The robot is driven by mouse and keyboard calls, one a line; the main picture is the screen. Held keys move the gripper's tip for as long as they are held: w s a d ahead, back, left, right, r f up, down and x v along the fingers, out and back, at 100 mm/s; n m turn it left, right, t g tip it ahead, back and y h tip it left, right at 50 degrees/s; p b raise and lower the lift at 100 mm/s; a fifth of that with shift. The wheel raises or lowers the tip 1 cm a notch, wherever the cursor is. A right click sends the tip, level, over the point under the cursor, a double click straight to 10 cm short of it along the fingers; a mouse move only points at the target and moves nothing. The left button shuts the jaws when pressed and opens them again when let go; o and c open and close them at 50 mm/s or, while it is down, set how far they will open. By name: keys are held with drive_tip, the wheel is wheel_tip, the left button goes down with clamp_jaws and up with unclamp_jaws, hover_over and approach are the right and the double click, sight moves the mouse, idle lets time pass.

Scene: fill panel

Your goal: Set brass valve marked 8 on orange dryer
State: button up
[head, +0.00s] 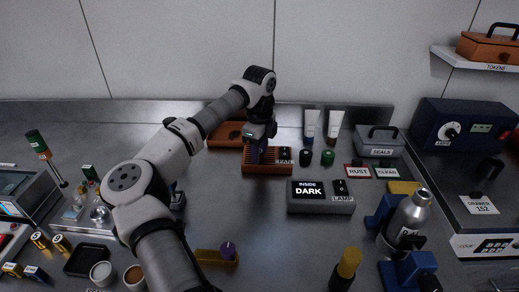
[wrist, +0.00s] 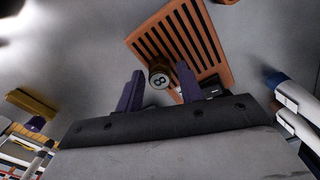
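The brass valve marked 8 (wrist: 160,79) shows in the wrist view, its number facing the camera. It is at the near edge of the slatted orange dryer (wrist: 207,42) and looks to rest on it. The dryer also shows in the head view (head: 268,170), on the bench below my gripper (head: 258,156). In the wrist view the two purple fingers of my gripper (wrist: 159,70) are spread either side of the valve, with narrow gaps to it. In the head view the valve is hidden by my gripper.
A small dark labelled block (wrist: 211,91) sits close beside the right finger. Bottles (head: 327,157) and white tubes (head: 334,125) stand right of the dryer. A grey lamp box (head: 320,204) lies in front, right. Another orange tray (head: 223,134) is behind, left.

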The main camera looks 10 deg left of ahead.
drive_tip(key=shift+o, duration=0.9)
drive_tip(key=shift+r, duration=0.3)
wheel_tip(320, 180, up, 12)
drive_tip(key=b, duration=0.2)
